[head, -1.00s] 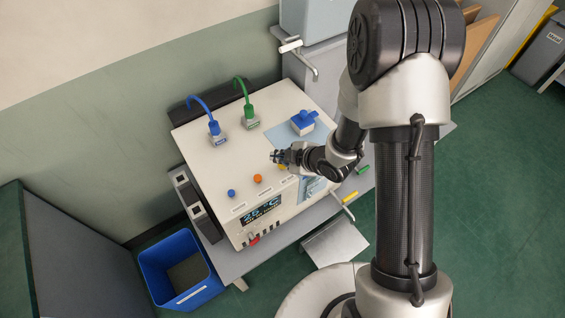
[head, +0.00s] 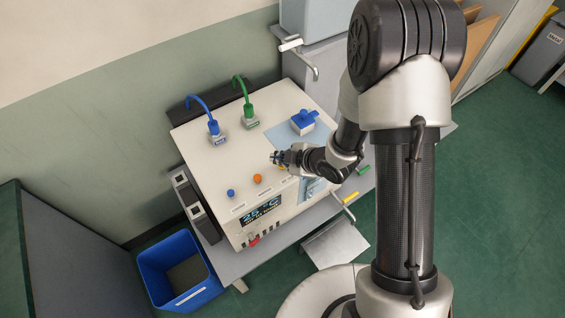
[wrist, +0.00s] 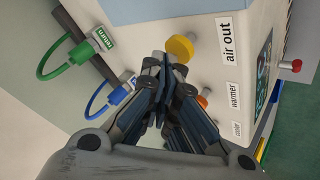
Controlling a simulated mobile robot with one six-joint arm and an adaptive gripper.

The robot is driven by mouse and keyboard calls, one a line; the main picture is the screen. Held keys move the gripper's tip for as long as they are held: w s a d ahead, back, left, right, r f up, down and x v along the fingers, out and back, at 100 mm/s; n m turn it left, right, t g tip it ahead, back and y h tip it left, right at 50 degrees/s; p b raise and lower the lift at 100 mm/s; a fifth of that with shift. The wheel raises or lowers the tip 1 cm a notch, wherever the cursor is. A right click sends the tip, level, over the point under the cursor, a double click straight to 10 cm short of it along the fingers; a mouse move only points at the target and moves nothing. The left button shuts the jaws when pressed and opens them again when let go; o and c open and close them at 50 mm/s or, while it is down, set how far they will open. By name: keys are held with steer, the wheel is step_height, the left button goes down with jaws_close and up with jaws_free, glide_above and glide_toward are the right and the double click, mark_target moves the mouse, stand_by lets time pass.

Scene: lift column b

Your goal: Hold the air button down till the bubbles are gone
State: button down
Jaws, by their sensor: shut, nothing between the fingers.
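The yellow round button (wrist: 181,47) sits beside the "air out" label (wrist: 229,53) on the white machine's top. In the head view it is mostly hidden by my gripper (head: 276,158). In the wrist view my gripper (wrist: 167,66) is shut and empty, its tips close to the yellow button's edge. I cannot tell whether they touch it; the button looks raised. The orange button (head: 257,178) and blue button (head: 231,193) are to the left. A pale blue panel (head: 310,190) is on the machine's front; I cannot make out bubbles.
Blue (head: 213,128) and green (head: 248,108) hose connectors stand at the back of the machine. A blue-handled part (head: 303,121) is at its right. A lit display (head: 262,209) and red knob (head: 253,239) are at the front. A blue bin (head: 180,270) stands at lower left.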

steer(key=shift+f+b, duration=0.5)
stand_by(1.4)
steer(key=shift+r, duration=0.1)
stand_by(2.4)
steer(key=shift+r+p, duration=0.6)
steer(key=shift+r, duration=0.2)
steer(key=shift+r+p, duration=1.95)
steer(key=shift+r, duration=0.65)
